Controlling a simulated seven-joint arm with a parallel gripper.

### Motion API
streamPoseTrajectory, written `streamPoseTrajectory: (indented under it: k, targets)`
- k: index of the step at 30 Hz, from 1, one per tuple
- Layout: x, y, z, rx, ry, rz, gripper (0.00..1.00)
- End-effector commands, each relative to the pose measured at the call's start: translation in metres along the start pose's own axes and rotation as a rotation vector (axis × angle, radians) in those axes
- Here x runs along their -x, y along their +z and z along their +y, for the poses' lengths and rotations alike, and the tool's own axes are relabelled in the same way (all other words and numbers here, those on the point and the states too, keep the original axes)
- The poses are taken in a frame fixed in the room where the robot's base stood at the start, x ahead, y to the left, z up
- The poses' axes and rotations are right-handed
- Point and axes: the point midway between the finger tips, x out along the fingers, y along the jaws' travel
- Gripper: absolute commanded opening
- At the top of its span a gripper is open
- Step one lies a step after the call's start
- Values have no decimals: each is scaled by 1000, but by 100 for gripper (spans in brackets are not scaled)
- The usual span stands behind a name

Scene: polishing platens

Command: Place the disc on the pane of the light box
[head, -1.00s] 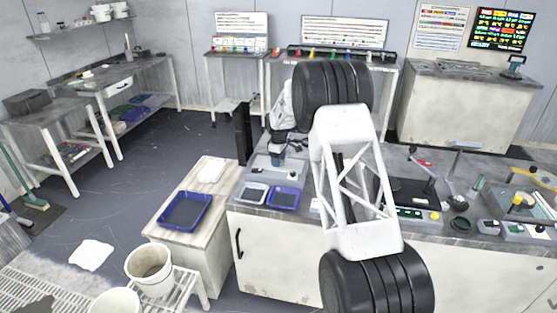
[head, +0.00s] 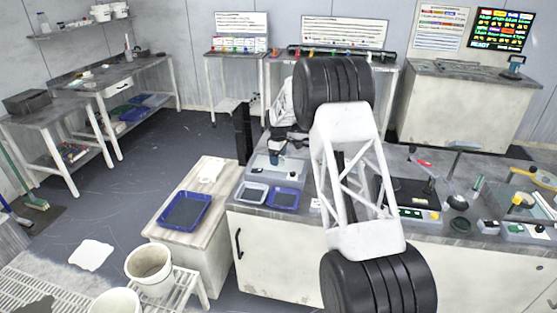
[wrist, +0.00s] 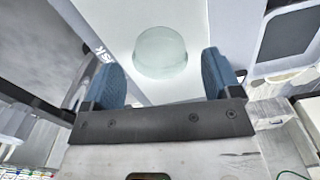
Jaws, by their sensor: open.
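The disc (wrist: 160,53) is a pale, greenish, translucent round piece on a white surface in the wrist view. It lies beyond my gripper (wrist: 163,78), roughly between the two blue fingers, which are open with nothing held. In the head view my gripper (head: 275,157) is small and partly hidden, over a pale unit (head: 263,176) at the left end of the bench. The disc cannot be made out there. I cannot tell which unit is the light box, or whether its pane shows.
Another blue tray (head: 186,211) is on the wooden side table. Several tools and small devices crowd the right bench. My arm hides the bench middle.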

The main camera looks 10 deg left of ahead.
Motion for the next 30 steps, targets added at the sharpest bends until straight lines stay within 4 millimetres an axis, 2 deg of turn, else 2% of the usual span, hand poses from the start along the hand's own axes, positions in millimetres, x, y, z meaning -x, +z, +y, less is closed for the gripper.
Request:
streamPoseTrajectory:
  k: [18, 24, 30]
  targets:
    - [88, 0, 0, 0, 1, 1, 84]
    - [102, 0, 0, 0, -1, -1, 84]
    - [106, 0, 0, 0, -1, -1, 84]
